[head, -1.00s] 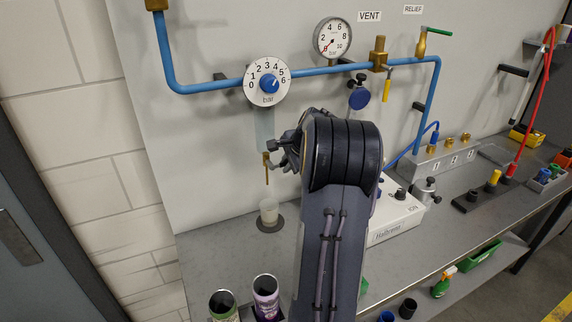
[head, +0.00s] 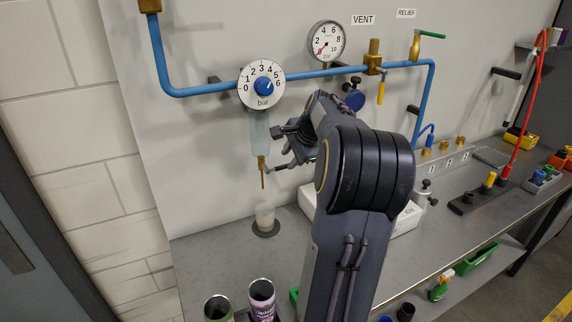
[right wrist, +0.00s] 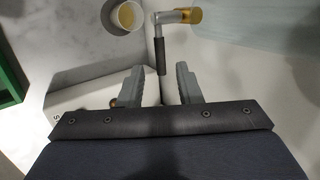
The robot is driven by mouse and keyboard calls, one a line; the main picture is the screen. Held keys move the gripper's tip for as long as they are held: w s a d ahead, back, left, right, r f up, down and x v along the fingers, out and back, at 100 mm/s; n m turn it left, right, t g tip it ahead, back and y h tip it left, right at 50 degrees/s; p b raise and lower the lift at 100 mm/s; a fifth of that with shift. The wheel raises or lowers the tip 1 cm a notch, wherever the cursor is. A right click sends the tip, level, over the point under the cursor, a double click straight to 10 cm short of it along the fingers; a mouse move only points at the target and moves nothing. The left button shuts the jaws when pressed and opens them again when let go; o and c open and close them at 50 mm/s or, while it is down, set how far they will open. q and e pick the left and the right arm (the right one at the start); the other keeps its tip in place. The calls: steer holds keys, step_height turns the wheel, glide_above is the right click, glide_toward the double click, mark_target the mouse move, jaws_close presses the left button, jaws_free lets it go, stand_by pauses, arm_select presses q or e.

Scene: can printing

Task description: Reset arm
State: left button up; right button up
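My right gripper (head: 279,148) is open and empty, close to the dispensing valve's brass spout (head: 262,172) under the regulator dial. In the right wrist view, its two grey fingers (right wrist: 160,84) are apart, with the dark lever handle (right wrist: 160,56) in front of the gap between them. The fingers do not visibly touch the handle. My right arm hides part of the bench and the white box behind it. My left gripper is not in view.
Two open cans, one purple (head: 262,302) and one green (head: 219,309), stand at the front. A blue pipe (head: 205,90) runs along the wall. The bench left of the cup is clear.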

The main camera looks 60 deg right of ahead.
steer(key=shift+s+r, duration=0.15)
steer(key=shift+r, duration=0.15)
stand_by(0.4)
steer(key=s+a+f+n+y, duration=0.2)
steer(key=a+n, duration=0.3)
steer(key=a, duration=0.7)
steer(key=s+a+f+n+y+b, duration=0.1)
steer(key=a+n, duration=0.5)
steer(key=a, duration=0.6)
steer(key=s+a+f+n+y+b, duration=0.1)
steer(key=s+a+f+n+y, duration=0.2)
steer(key=a, duration=0.9)
steer(key=shift+s+a+n, duration=0.1)
steer(key=shift+s+n, duration=0.1)
steer(key=shift+n, duration=0.55)
steer(key=shift+s+n, duration=0.15)
steer(key=shift+n, duration=0.6)
steer(key=s+a+f+n, duration=0.5)
steer(key=a, duration=0.1)
steer(key=shift+s+g, duration=0.25)
steer(key=shift+g, duration=0.15)
